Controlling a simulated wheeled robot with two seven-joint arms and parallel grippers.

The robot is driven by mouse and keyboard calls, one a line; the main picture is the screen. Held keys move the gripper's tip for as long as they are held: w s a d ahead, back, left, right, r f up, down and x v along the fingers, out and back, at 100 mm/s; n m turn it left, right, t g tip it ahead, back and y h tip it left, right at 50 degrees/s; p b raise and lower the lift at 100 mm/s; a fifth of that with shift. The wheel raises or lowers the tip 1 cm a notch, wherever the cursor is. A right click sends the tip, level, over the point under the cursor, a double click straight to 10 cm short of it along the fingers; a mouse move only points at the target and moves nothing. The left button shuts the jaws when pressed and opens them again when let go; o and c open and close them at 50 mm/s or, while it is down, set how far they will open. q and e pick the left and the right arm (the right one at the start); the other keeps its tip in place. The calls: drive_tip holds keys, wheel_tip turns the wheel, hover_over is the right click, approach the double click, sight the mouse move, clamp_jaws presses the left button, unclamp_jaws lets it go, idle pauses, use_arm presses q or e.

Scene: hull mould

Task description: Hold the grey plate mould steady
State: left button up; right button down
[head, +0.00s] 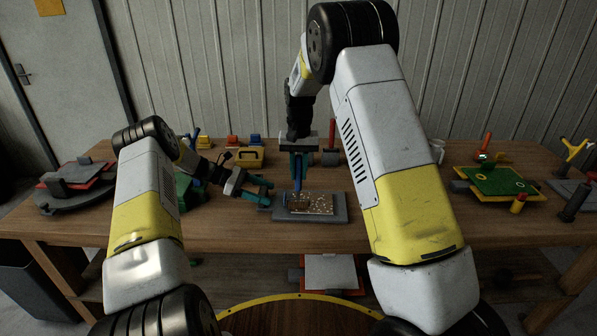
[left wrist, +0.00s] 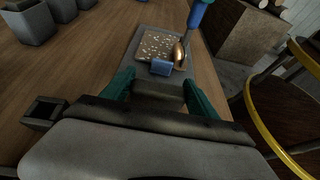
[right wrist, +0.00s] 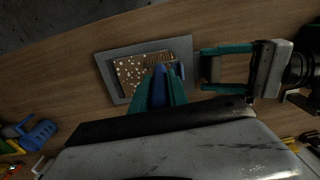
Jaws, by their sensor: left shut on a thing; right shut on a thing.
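The grey plate mould (head: 338,214) lies flat on the workbench, with a pale-speckled brown sheet (head: 318,205) in its middle. My left gripper (head: 268,194) is at the mould's left end, its teal fingers on either side of a grey grip there; the contact is partly hidden. The mould also shows in the left wrist view (left wrist: 200,75). My right gripper (head: 299,166) points down over the mould, shut on a blue-handled tool (head: 298,181). The tool's coppery rounded head (left wrist: 180,53) is at the sheet; I cannot tell whether it touches.
A yellow toolbox (head: 249,157) and small coloured items stand at the back of the workbench (head: 400,232). A green board (head: 500,181) is on the right, a round grey stand (head: 62,203) on the left. Bare wood lies in front of the mould.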

drive_tip(key=w+d, duration=0.3)
drive_tip(key=d, duration=0.9)
drive_tip(key=shift+d, duration=0.2)
idle(1.2)
drive_tip(key=shift+a+f, duration=0.1)
drive_tip(key=shift+w+a, duration=0.2)
drive_tip(key=shift+a, duration=2.85)
drive_tip(key=shift+w+a, duration=0.15)
drive_tip(key=shift+a, duration=2.9)
drive_tip(key=w, duration=0.3)
drive_tip(key=shift+w, duration=0.35)
drive_tip(key=shift+d, duration=0.15)
